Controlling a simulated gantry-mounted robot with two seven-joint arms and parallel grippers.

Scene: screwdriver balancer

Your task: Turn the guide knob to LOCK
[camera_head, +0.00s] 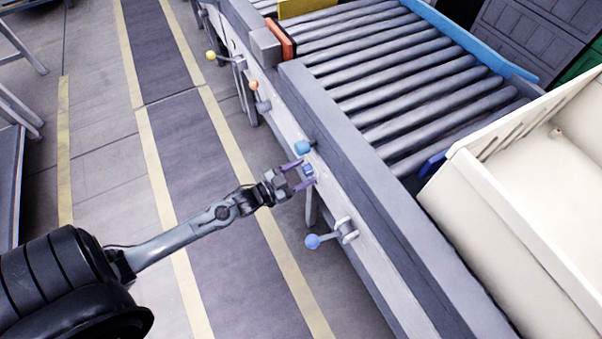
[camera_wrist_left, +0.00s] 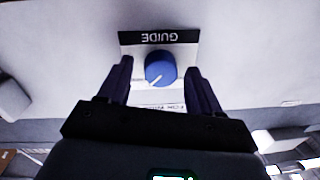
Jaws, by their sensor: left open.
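The guide knob (camera_wrist_left: 161,66) is a round blue dial on the conveyor's side panel. In the left wrist view it sits under a black GUIDE label (camera_wrist_left: 158,37) that appears upside down. Its white pointer line points to the lower left of that picture. A second, pale label at its lower edge is partly hidden and I cannot read it fully. My left gripper (camera_wrist_left: 159,68) is open, with one finger on each side of the knob and visible gaps between. In the head view, the left gripper (camera_head: 299,174) is at the panel with the knob (camera_head: 308,170) between its fingertips.
A light blue knob (camera_head: 302,147) sits just above the gripper. A lever with a blue ball (camera_head: 312,241) sticks out below it. Orange (camera_head: 253,85) and yellow (camera_head: 211,55) ball handles are farther along the panel. A cream bin (camera_head: 470,185) rests at the right. The floor aisle is clear.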

